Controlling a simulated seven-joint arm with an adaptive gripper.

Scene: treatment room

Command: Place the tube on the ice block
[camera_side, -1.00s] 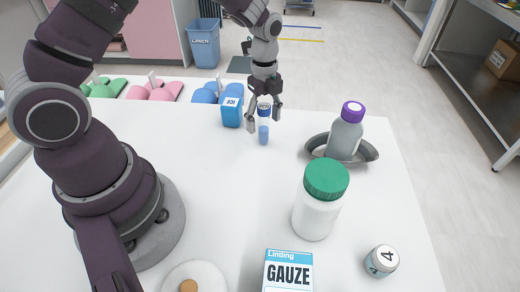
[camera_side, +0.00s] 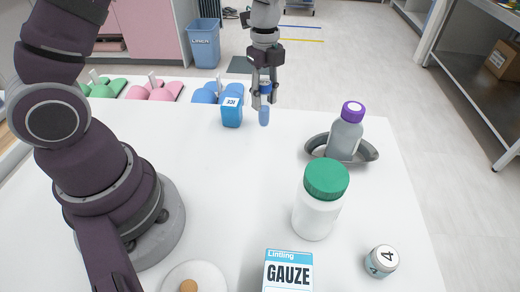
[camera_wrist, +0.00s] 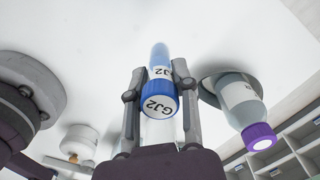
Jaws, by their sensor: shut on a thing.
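The tube (camera_side: 264,116) is blue, with a blue cap and a white label reading GJ2 in the wrist view (camera_wrist: 160,97). My gripper (camera_side: 264,100) is shut on it around the upper part, and the tube hangs upright. In the wrist view my gripper's fingers (camera_wrist: 161,105) stand on both sides of the tube. The ice block (camera_side: 232,116), a small blue block with a white label on top, stands on the table just left of the tube. The tube and the block are apart in the side view. The ice block is not seen in the wrist view.
A white jar with green lid (camera_side: 317,212), gauze box (camera_side: 288,272), small jar (camera_side: 381,261) and white round dish (camera_side: 208,275) are nearer. The table's middle is clear.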

